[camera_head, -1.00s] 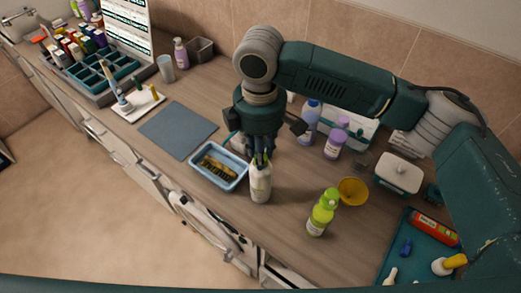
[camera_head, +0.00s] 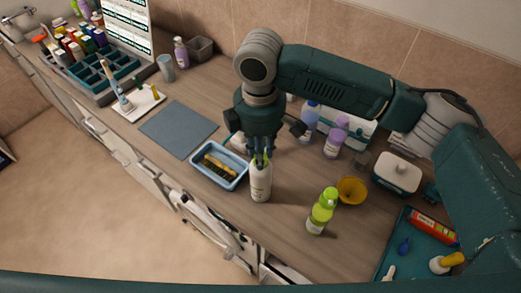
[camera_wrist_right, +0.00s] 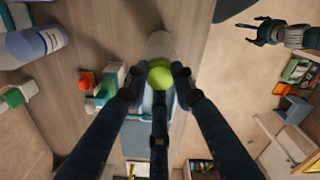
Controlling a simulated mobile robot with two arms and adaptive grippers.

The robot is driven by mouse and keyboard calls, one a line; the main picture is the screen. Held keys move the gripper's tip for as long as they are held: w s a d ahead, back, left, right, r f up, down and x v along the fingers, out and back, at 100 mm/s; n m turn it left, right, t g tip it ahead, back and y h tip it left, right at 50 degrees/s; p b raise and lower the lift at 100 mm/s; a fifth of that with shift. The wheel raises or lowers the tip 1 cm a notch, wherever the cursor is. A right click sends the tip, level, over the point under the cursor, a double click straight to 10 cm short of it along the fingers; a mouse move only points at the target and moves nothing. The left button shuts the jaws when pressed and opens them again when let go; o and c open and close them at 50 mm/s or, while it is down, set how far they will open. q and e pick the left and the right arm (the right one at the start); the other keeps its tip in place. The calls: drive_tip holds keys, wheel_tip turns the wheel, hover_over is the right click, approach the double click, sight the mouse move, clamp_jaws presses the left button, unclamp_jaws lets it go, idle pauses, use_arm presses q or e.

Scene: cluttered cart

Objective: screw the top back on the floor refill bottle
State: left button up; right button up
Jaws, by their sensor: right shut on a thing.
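The white bottle (camera_head: 260,184) stands upright near the cart's front edge, just below my right gripper. My right gripper (camera_head: 262,153) points down and is shut on the lime-green top, which shows at the bottle's mouth. In the right wrist view the round green top (camera_wrist_right: 159,77) sits between the fingertips of the right gripper (camera_wrist_right: 156,84), with the pale bottle (camera_wrist_right: 160,46) behind it. I cannot tell whether the top is seated on the thread.
A blue tray (camera_head: 236,183) with a brush stands close left of the bottle. A lime-green bottle (camera_head: 322,212) and yellow bowl (camera_head: 351,190) are to the right. Purple (camera_head: 334,142) and blue (camera_head: 309,117) bottles stand behind. A grey mat (camera_head: 178,130) lies clear at left.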

drive_tip(key=o, duration=1.1)
